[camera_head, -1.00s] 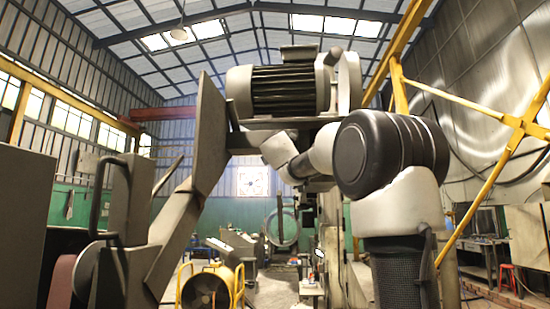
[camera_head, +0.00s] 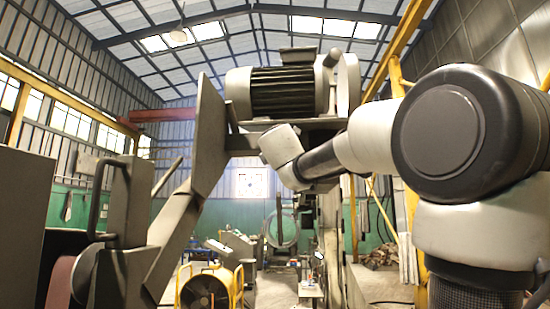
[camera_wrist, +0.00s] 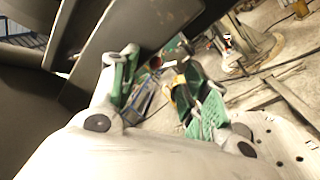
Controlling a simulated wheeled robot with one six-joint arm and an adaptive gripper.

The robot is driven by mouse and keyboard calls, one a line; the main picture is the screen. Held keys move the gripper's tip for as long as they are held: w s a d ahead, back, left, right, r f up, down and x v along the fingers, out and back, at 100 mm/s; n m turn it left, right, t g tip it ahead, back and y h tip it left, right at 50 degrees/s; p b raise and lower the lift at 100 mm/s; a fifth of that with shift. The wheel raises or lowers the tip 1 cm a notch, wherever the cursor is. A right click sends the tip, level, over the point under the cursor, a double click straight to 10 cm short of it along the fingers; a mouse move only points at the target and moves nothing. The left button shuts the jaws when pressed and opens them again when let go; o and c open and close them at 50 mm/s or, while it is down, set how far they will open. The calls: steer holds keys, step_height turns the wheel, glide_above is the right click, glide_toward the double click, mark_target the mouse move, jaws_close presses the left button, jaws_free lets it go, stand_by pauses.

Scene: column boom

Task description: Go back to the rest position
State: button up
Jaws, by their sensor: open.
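My gripper (camera_wrist: 163,88) shows in the wrist view with its two green-padded fingers spread apart. Nothing is held between them. Grey machine plates stand close beyond the left finger in that view; I cannot tell the exact gap. In the head view my arm fills the right side, with its dark elbow joint large and near. My forearm runs left from it toward the machine. The gripper itself cannot be made out there.
A machine with a ribbed motor (camera_head: 283,92) and a tilted grey plate (camera_head: 209,137) stands in front of me. A yellow-framed drum fan (camera_head: 204,290) is on the floor. A yellow post (camera_head: 411,205) rises behind my arm. Open floor shows in the wrist view.

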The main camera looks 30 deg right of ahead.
steer(key=shift+s+a, duration=0.1)
steer(key=shift+s, duration=0.05)
stand_by(0.4)
steer(key=s+d+f+m+g+h, duration=0.2)
steer(key=s+d+f+m+g, duration=0.35)
steer(key=d+f+m, duration=0.4)
steer(key=s+d+f+m+g+y, duration=0.15)
steer(key=s+f+m+g, duration=0.35)
steer(key=f, duration=0.9)
steer(key=s+a+f+m+g+y, duration=0.1)
steer(key=s+a+f+y, duration=0.2)
steer(key=s+a+f, duration=0.2)
steer(key=s+a+f+m+g+y, duration=0.1)
steer(key=s+a+f+y, duration=0.2)
steer(key=f, duration=0.8)
steer(key=s+a+f+m+g+y, duration=0.1)
steer(key=s+a+f+m+y, duration=0.1)
steer(key=s+a+f, duration=0.6)
steer(key=s+y, duration=0.1)
steer(key=s, duration=0.2)
steer(key=shift+y, duration=0.25)
